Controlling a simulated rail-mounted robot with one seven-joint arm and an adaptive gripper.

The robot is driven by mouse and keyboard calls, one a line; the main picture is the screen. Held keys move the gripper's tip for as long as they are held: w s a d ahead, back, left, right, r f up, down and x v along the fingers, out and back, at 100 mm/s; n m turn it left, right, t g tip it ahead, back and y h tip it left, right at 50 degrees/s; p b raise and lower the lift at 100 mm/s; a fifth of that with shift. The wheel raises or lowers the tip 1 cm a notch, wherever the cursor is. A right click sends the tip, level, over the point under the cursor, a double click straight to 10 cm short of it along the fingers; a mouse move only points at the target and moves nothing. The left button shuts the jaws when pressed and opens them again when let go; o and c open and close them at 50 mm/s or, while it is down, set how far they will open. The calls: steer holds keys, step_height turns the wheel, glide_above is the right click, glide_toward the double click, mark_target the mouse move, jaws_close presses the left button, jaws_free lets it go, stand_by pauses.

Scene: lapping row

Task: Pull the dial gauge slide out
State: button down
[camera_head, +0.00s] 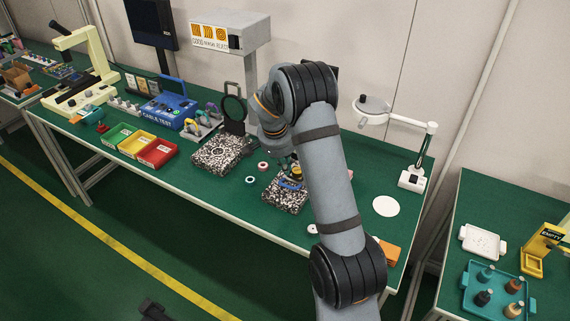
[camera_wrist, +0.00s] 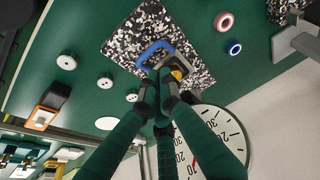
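A black-and-white speckled block (camera_head: 284,204) lies on the green bench, partly behind my arm. It also shows in the wrist view (camera_wrist: 125,48). On it is a blue curved part (camera_wrist: 153,50) beside a small grey piece with a yellow disc (camera_wrist: 177,74). I cannot tell which part is the dial gauge slide. My gripper (camera_wrist: 159,82) is over the block, its fingertips close together at the blue and grey parts. I cannot tell if it grips anything. In the head view my arm hides most of the gripper.
A second speckled block (camera_head: 220,154) lies to the left, with a round black-framed stand (camera_head: 234,108) behind it. Small rings (camera_head: 262,166) lie between the blocks. A white disc (camera_head: 386,206) and a lamp (camera_head: 412,180) are at the right. A large numbered dial (camera_wrist: 222,132) shows in the wrist view.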

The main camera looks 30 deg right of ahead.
mark_target(294, 177)
steer(key=x, duration=0.6)
steer(key=shift+w+d+f+p, duration=0.1)
steer(key=shift+f+p, duration=0.15)
steer(key=shift+p, duration=0.15)
